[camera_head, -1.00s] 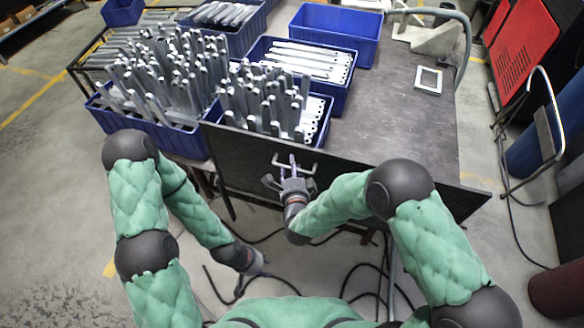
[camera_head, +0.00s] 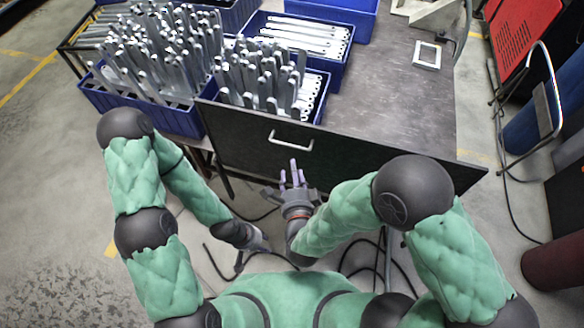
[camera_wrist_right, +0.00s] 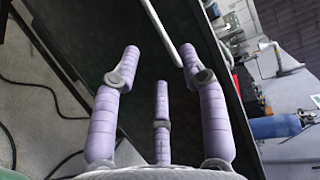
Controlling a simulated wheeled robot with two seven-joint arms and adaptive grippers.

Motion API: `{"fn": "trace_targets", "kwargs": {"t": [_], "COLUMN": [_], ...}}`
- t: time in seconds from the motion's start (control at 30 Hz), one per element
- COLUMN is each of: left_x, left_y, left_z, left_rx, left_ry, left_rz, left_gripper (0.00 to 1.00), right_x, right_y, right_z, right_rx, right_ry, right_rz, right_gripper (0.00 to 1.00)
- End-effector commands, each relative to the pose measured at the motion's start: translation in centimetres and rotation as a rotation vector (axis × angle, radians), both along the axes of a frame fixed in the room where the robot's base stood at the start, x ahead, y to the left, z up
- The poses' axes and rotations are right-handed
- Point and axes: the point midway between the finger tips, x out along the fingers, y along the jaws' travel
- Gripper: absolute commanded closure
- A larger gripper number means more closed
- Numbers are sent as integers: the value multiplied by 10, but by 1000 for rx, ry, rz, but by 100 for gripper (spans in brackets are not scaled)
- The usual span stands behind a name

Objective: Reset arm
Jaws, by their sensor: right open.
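My right gripper (camera_head: 293,171) has purple fingers, spread apart and empty. In the head view it is just below the pale handle (camera_head: 291,146) on the bench's dark front panel (camera_head: 345,158), with a small gap visible between them. In the right wrist view the fingers (camera_wrist_right: 161,62) are spread, and the handle (camera_wrist_right: 161,28) runs beyond their tips without being held. My left gripper (camera_head: 262,246) hangs low by the floor, left of the right one. It is small and dark there, and its fingers cannot be made out.
On the bench (camera_head: 390,105), blue crates hold galvanized brackets (camera_head: 262,80), several standing upright. A small white frame (camera_head: 427,54) lies at the right. Black cables (camera_head: 222,262) lie on the floor below my arms. A metal stand (camera_head: 545,110) and a blue drum (camera_head: 525,135) are at the right.

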Motion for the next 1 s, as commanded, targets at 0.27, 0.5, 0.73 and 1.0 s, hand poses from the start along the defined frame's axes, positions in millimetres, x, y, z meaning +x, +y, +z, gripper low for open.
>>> {"fn": "trace_targets", "kwargs": {"t": [0.27, 0.5, 0.73, 1.0], "left_x": [0, 0, 0, 0], "left_y": [0, 0, 0, 0], "left_z": [0, 0, -8, -21], "left_rx": [0, 0, 0, 0], "left_ry": [0, 0, 0, 0], "left_rz": [0, 0, 0, 0], "left_gripper": [60, 60, 60, 60], "right_x": [0, 1, 11, 2], "right_y": [0, 0, -11, -38], "right_z": [0, -1, -45, -143], "right_rx": [0, -4, -173, -500], "right_ry": [0, 5, 157, 483], "right_rz": [0, 1, 62, 322], "right_gripper": [56, 56, 56, 56]}}
